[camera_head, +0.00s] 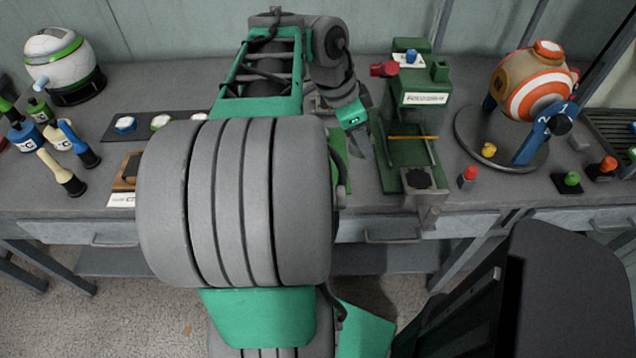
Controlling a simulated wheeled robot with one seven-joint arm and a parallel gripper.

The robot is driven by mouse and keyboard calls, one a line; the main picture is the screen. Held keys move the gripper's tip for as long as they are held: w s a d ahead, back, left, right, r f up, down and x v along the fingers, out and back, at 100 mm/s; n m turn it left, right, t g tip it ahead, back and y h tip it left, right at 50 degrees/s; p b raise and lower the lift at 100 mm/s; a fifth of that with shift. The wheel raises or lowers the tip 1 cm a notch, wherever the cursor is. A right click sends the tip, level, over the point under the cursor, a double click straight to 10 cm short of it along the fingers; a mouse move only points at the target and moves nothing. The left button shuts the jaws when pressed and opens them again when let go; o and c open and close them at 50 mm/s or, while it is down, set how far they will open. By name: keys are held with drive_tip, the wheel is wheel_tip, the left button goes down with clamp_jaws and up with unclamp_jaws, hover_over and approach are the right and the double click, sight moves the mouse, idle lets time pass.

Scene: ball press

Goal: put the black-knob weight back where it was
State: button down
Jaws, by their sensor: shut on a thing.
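My gripper (366,152) points down over the bench, just left of the green press-like stand (408,165). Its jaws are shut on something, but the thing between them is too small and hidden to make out. I cannot pick out a black-knob weight for certain. Small knobbed pieces stand at the right of the bench: one with a red top (468,177), a dark one with a green knob (571,181) and a dark one with a red knob (604,168). My own arm hides much of the bench's middle.
A round grey base (470,133) carries an orange-and-white ball (540,85) in a blue holder. A white-green ball (58,60) stands at the far left, with several blue, green and cream pieces in front. A dark strip with round buttons (125,125) lies left of my arm.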

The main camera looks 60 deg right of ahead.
drive_tip(key=s+m, duration=0.2)
drive_tip(key=s, duration=0.2)
drive_tip(key=shift+g+y, duration=0.3)
drive_tip(key=shift+y, duration=0.1)
drive_tip(key=w+f, duration=0.3)
drive_tip(key=w, duration=0.1)
drive_tip(key=w+f, duration=0.3)
drive_tip(key=w, duration=0.1)
drive_tip(key=w+f, duration=0.3)
drive_tip(key=w, duration=0.1)
drive_tip(key=shift+w+f+b, duration=0.2)
drive_tip(key=shift+w+b, duration=0.15)
drive_tip(key=shift+b, duration=0.05)
drive_tip(key=shift+w+f, duration=0.25)
drive_tip(key=shift+f, duration=0.1)
drive_tip(key=shift+w+f, duration=0.15)
drive_tip(key=shift+f, duration=0.8)
drive_tip(key=shift+w+f, duration=0.15)
drive_tip(key=shift+f, duration=0.75)
drive_tip(key=shift+f+b, duration=0.2)
drive_tip(key=shift+b, duration=0.1)
drive_tip(key=c, duration=0.6)
unclamp_jaws()
